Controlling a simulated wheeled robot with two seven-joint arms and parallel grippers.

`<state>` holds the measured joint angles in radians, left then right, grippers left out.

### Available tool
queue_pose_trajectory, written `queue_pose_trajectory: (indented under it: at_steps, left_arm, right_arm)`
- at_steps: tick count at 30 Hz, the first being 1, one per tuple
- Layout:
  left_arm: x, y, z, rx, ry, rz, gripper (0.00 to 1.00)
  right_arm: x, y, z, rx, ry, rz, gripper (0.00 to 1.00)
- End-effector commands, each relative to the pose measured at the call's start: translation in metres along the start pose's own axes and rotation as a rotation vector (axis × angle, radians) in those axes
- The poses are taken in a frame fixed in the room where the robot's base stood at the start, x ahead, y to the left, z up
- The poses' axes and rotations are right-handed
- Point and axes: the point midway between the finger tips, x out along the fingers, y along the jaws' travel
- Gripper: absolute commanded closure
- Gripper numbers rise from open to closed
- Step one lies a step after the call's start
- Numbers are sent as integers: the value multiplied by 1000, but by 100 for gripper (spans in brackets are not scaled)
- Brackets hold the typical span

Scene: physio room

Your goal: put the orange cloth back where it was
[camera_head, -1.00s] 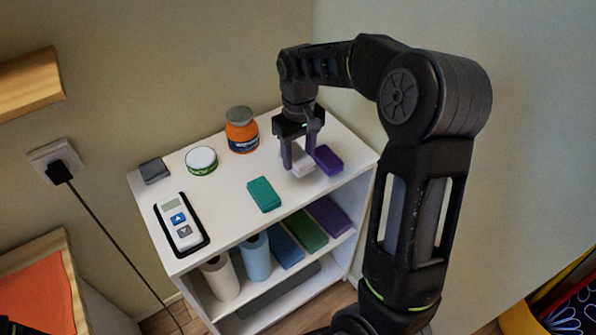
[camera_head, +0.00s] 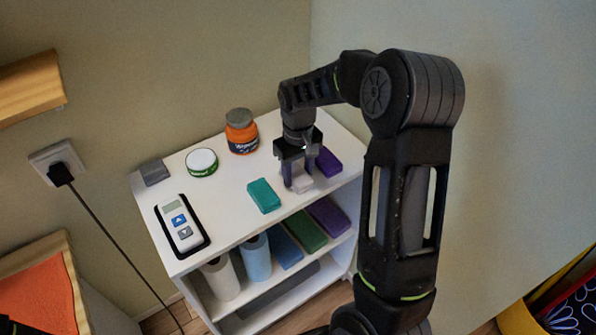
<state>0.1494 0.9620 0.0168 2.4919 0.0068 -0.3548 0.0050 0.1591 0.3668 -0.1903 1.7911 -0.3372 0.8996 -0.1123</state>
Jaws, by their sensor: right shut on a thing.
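An orange flat surface (camera_head: 42,296) shows at the lower left inside a wooden frame; I cannot tell whether it is the orange cloth. No other orange cloth is plain to see. My right gripper (camera_head: 300,183) points down over the front right part of the white shelf's top (camera_head: 235,208). It is shut on a small pale block (camera_head: 303,182), which is partly hidden by the fingers. I cannot tell whether the block touches the top. My left gripper is not in view.
A purple block (camera_head: 328,162) lies close right of the gripper, a teal block (camera_head: 264,196) to its left. An orange jar (camera_head: 241,131), a green-white tin (camera_head: 202,161), a grey block (camera_head: 155,171) and a remote-like device (camera_head: 181,224) stand on the top. Rolls and blocks fill the shelf below.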

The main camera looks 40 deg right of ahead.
Motion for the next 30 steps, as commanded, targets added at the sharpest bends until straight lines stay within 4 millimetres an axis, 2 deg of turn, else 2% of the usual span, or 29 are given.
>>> queue_pose_trajectory:
  at_steps: [5, 6, 14, 25, 30]
  left_arm:
    - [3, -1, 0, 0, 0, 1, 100]
    - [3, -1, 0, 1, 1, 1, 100]
    - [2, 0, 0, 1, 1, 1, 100]
    - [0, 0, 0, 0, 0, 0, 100]
    - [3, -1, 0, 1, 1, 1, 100]
  right_arm:
    - [4, 0, 0, 0, 0, 0, 90]
    - [4, 0, 0, 0, 0, 0, 51]
    - [3, 0, 0, 0, 0, 0, 30]
    - [-3, 0, 0, 0, 1, 0, 30]
    - [-22, 0, -1, 0, 4, 0, 30]
